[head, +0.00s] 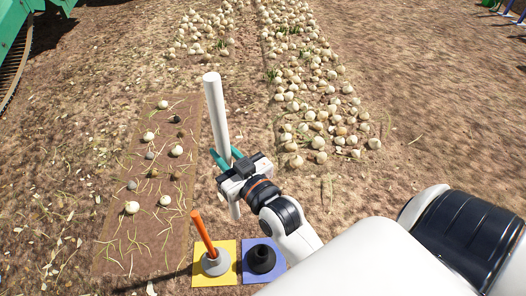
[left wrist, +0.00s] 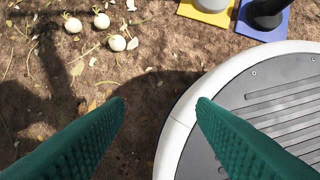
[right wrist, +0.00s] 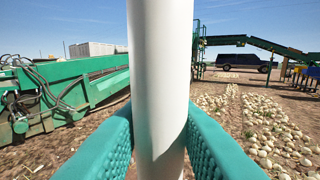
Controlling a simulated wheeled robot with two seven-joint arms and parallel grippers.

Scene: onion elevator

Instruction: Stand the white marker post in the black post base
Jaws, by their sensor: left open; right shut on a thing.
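The white marker post (head: 216,110) stands nearly upright, leaning slightly, in my right gripper (head: 229,157). The right gripper is shut around its lower part, and a short end of the post shows below the jaws. In the right wrist view the post (right wrist: 160,80) fills the middle between the green fingers. The black post base (head: 261,259) sits on a blue square at the bottom of the head view, below and right of the post's lower end, apart from it. It also shows in the left wrist view (left wrist: 267,12). My left gripper (left wrist: 160,102) is open and empty above soil.
An orange post (head: 203,234) stands tilted in a grey base (head: 215,263) on a yellow square (head: 228,278), left of the black base. A brown strip (head: 112,232) with scattered onions lies further left. Onion rows (head: 300,90) lie beyond. Green machinery (right wrist: 60,95) stands left.

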